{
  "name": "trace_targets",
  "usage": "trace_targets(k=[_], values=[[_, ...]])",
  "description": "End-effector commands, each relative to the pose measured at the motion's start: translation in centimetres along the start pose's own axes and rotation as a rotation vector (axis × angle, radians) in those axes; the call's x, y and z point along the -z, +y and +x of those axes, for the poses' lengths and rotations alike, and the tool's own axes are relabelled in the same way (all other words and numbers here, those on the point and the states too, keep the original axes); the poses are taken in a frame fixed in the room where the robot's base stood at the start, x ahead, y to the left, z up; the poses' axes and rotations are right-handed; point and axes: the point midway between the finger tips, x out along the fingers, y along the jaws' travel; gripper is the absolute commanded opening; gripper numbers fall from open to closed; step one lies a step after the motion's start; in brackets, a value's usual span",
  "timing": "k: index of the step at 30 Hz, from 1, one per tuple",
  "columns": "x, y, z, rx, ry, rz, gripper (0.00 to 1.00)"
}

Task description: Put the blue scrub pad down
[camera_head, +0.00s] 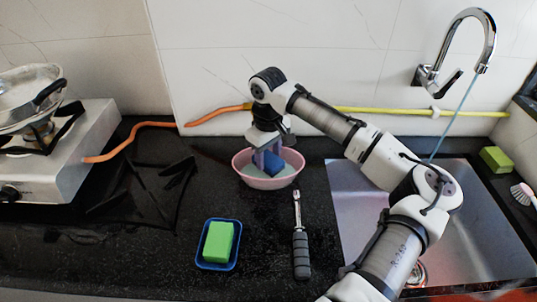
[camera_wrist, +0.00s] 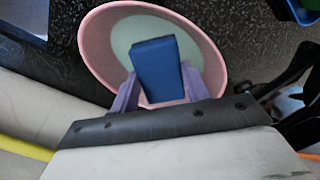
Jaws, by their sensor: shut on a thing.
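The blue scrub pad (camera_head: 272,163) is a small blue block between the fingers of my gripper (camera_head: 267,158). It is inside or just over the pink bowl (camera_head: 243,176), which has a pale inside. In the wrist view the blue scrub pad (camera_wrist: 156,66) stands out between the two purple fingers of my gripper (camera_wrist: 156,90), with the pink bowl (camera_wrist: 93,45) around it. My gripper is shut on the pad. I cannot tell whether the pad touches the bowl's bottom.
A green sponge (camera_head: 219,241) lies in a blue tray (camera_head: 204,262). A grey-handled tool (camera_head: 300,250) lies right of it. The sink (camera_head: 350,205) with running tap (camera_head: 472,50) is at right, the stove (camera_head: 75,150) at left. Bare black counter lies in front of the bowl.

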Motion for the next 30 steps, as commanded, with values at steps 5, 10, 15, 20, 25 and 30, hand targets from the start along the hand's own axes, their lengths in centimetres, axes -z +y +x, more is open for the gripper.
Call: trace_targets(k=[5, 10, 15, 20, 25, 30], values=[[0.0, 0.0, 0.0, 0.000, 0.000, 0.000, 0.67], [0.0, 0.0, 0.0, 0.000, 0.000, 0.000, 0.71], [0.0, 0.0, 0.0, 0.000, 0.000, 0.000, 0.71], [0.0, 0.0, 0.0, 0.000, 0.000, 0.000, 0.71], [0.0, 0.0, -0.2, 0.000, 0.000, 0.000, 0.71], [0.0, 0.0, -2.0, 0.000, 0.000, 0.000, 0.71]])
